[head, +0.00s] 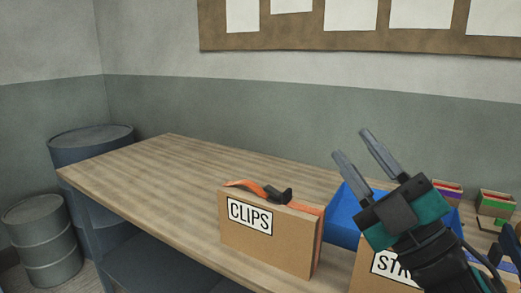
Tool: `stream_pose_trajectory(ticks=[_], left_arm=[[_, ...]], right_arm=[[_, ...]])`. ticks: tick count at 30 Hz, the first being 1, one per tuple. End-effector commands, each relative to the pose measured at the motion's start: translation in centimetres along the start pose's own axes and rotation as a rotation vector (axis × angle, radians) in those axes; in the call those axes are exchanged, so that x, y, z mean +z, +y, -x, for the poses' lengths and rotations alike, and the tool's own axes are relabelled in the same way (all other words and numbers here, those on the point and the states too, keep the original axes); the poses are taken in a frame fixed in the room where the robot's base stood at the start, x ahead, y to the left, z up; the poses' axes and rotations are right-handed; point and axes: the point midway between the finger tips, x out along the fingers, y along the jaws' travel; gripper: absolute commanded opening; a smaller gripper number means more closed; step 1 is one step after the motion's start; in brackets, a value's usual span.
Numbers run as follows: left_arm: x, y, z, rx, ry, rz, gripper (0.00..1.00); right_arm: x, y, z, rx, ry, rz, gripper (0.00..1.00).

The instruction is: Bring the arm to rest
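My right gripper (359,148) is in the head view at the right, its two grey fingers spread apart and pointing up and to the left. It is open and nothing is between the fingers. It shows above a blue bin and a partly hidden box lettered "STR" (375,275). My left gripper is not in view.
A cardboard box labelled CLIPS (265,250) stands at the table's front, with an orange strap and dark buckle (277,193) on it. The blue bin (345,213) is behind my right gripper. The wooden table (170,180) is bare at left. Drums (40,235) stand beyond its left end.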

Motion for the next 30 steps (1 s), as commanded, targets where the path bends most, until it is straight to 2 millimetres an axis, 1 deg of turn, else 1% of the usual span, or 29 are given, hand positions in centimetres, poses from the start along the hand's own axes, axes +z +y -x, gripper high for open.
stream_pose_trajectory(ticks=[1,2,3,5,6,8,9,10,11,12,14,15,18,21,27,29,30], left_arm=[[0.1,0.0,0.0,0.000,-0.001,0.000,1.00],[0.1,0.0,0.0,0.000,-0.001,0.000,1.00],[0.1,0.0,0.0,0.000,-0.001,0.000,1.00],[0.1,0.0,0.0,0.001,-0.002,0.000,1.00],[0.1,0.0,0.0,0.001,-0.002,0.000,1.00],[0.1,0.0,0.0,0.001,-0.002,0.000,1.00],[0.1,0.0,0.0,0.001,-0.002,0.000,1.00],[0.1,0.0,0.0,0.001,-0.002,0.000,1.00],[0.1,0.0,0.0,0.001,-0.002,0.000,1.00],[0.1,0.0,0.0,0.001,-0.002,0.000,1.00],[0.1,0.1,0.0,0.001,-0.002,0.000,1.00],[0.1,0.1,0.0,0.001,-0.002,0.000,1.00],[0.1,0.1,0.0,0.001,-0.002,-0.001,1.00],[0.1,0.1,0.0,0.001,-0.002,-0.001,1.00],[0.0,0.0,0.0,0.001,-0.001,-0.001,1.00],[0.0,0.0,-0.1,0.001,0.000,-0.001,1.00],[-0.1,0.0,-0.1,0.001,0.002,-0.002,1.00]], right_arm=[[2.6,-1.1,1.4,-0.006,-0.149,-0.081,0.36],[4.1,-1.8,2.4,-0.012,-0.236,-0.124,0.36],[5.9,-2.9,3.8,-0.024,-0.353,-0.180,0.36],[8.5,-4.7,6.5,-0.048,-0.529,-0.260,0.36],[9.9,-6.0,8.6,-0.070,-0.647,-0.314,0.36],[11.6,-8.2,12.2,-0.109,-0.825,-0.391,0.36],[12.4,-9.7,14.7,-0.139,-0.941,-0.441,0.36],[12.8,-10.8,16.7,-0.164,-1.026,-0.475,0.36],[13.0,-11.8,18.6,-0.189,-1.105,-0.509,0.36],[13.0,-13.0,20.9,-0.222,-1.203,-0.547,0.36],[12.7,-14.4,24.0,-0.267,-1.323,-0.595,0.36],[12.4,-15.2,25.8,-0.295,-1.395,-0.623,0.36],[11.3,-16.8,29.7,-0.362,-1.546,-0.681,0.36],[9.9,-18.0,33.0,-0.424,-1.670,-0.728,0.36],[6.5,-19.5,38.5,-0.544,-1.886,-0.809,0.36],[5.3,-19.8,40.0,-0.582,-1.947,-0.831,0.36],[6.2,-20.2,39.5,-0.564,-1.911,-0.827,0.36]])
